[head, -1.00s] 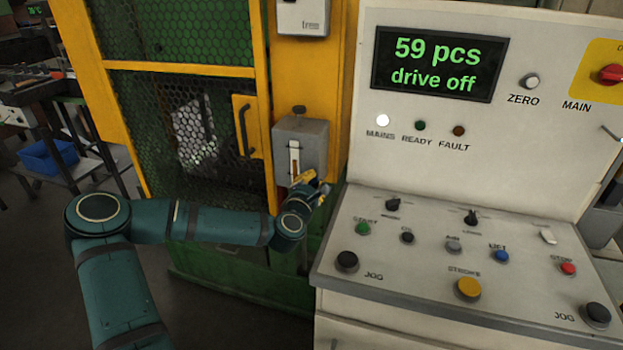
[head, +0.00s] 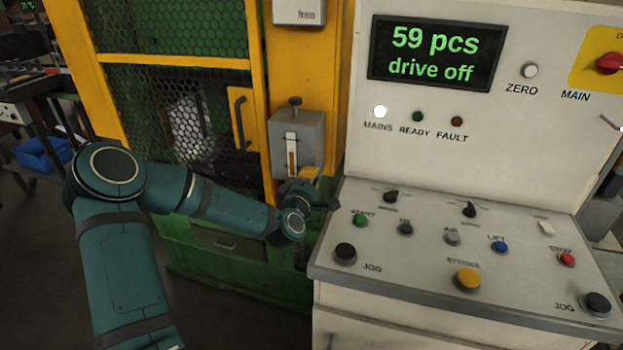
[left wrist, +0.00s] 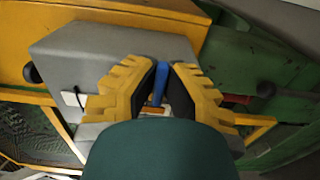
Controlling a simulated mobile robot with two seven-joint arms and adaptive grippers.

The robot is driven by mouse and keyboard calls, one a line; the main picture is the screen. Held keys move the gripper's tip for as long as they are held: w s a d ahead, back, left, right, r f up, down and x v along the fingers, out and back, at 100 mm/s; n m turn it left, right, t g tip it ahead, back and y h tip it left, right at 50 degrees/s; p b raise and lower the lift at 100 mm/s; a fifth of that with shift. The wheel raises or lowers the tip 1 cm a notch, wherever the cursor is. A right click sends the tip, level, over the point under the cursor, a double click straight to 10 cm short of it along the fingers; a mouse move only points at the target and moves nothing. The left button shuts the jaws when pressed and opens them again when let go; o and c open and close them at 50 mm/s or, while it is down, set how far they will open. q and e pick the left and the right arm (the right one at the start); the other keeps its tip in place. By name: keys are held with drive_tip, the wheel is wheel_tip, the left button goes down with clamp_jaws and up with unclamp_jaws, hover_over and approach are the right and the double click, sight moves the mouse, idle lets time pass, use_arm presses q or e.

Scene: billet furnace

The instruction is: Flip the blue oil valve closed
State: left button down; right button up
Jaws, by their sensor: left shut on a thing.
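The blue oil valve lever (left wrist: 161,80) shows in the left wrist view, upright in the picture, between the two yellow-padded fingers of my left gripper. The gripper is shut on it. In the head view my left gripper (head: 312,180) is at the lower right of the grey oil box (head: 311,128), and the lever is hidden there. The box has a sight gauge (head: 292,156) on its front, and its grey side also fills the upper left of the left wrist view (left wrist: 95,48). My right gripper is not in view.
The cream control console (head: 420,165) with several buttons stands close to the right of my left gripper. The yellow guard frame (head: 258,110) with mesh is behind my arm. A blue bin (head: 42,154) sits at far left.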

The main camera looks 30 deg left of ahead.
use_arm(q)
drive_tip(key=shift+r, duration=0.1)
idle(0.3)
drive_tip(key=c, duration=1.1)
unclamp_jaws()
drive_tip(key=shift+o, duration=0.2)
drive_tip(key=shift+s, duration=0.1)
drive_tip(key=v, duration=1.1)
drive_tip(key=shift+s, duration=0.4)
drive_tip(key=shift+d, duration=0.15)
